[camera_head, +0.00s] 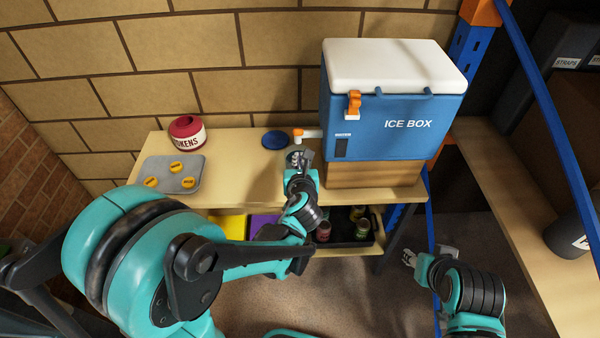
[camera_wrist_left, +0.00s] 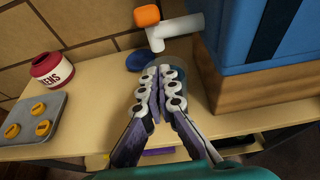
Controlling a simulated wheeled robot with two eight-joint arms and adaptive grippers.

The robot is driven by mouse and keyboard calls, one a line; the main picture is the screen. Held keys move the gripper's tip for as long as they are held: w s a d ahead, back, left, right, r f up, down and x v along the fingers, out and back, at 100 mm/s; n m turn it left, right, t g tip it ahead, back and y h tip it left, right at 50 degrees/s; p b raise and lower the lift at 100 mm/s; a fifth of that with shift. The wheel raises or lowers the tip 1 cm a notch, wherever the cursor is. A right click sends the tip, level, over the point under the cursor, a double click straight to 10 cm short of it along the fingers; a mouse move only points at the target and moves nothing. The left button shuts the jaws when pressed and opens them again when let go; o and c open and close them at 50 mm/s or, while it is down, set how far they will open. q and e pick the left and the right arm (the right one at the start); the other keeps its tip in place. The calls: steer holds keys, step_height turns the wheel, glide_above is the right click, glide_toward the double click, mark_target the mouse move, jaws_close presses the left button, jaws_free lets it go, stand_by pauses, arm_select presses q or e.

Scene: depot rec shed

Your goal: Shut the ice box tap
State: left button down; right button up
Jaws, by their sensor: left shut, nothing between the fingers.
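The blue ice box (camera_head: 390,125) with a white lid stands on a wooden block at the right end of the table. Its white tap (camera_head: 312,133) sticks out to the left, with an orange handle (camera_head: 298,132) at the outer end. In the left wrist view the white spout (camera_wrist_left: 178,34) and orange handle (camera_wrist_left: 147,15) are at the top, beyond my fingers. My left gripper (camera_head: 298,160) is shut and empty, below and in front of the tap, apart from it. It also shows in the left wrist view (camera_wrist_left: 160,82). My right gripper (camera_head: 410,258) is low at right; its fingers are unclear.
A round, greyish thing (camera_wrist_left: 182,73) is partly hidden behind my left fingers. A blue disc (camera_head: 275,140), a red tokens pot (camera_head: 187,135) and a grey tray (camera_head: 160,168) with yellow tokens are on the table's left. A dark crate of jars (camera_head: 365,238) is below.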

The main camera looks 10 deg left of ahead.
mark_target(298, 131)
arm_select(q)
steer(key=shift+w+a+r, duration=0.25)
steer(key=shift+w+r, duration=0.45)
steer(key=shift+r, duration=0.1)
steer(key=shift+w+a+r, duration=0.2)
steer(key=shift+w+r, duration=0.45)
steer(key=shift+r, duration=0.1)
arm_select(e)
steer(key=shift+f, duration=0.35)
